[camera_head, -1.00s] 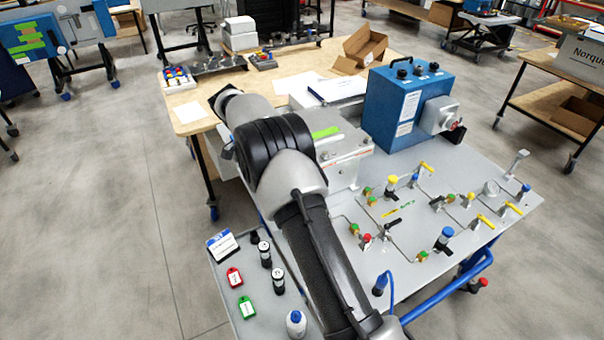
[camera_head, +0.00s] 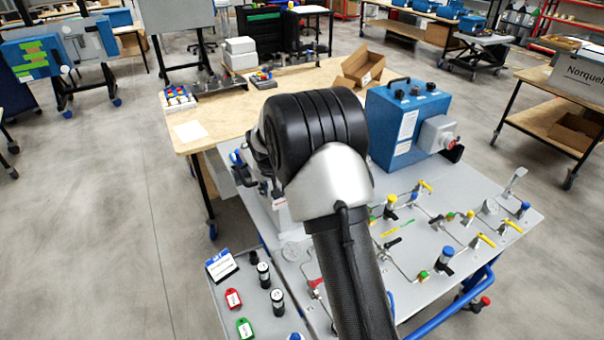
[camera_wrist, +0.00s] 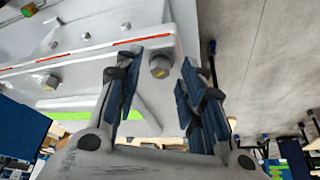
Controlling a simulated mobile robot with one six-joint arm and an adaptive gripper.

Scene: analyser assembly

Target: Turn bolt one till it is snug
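In the wrist view, a hex-headed bolt (camera_wrist: 160,66) with a yellow mark sits at the corner of a light grey metal plate (camera_wrist: 115,62). My gripper (camera_wrist: 161,60) is open, with its blue-padded fingers to the left and right of this bolt in the picture. Neither finger clearly touches it. A second hex bolt (camera_wrist: 49,82) sits farther left on the same plate. I cannot tell from any label which is bolt one. In the head view my arm hides most of the bolted assembly.
A blue analyser box (camera_head: 405,125) stands right of my arm. Tubes and coloured valves (camera_head: 447,255) cover the grey bench (camera_head: 500,222) at the right. A wooden table (camera_head: 215,140) stands behind.

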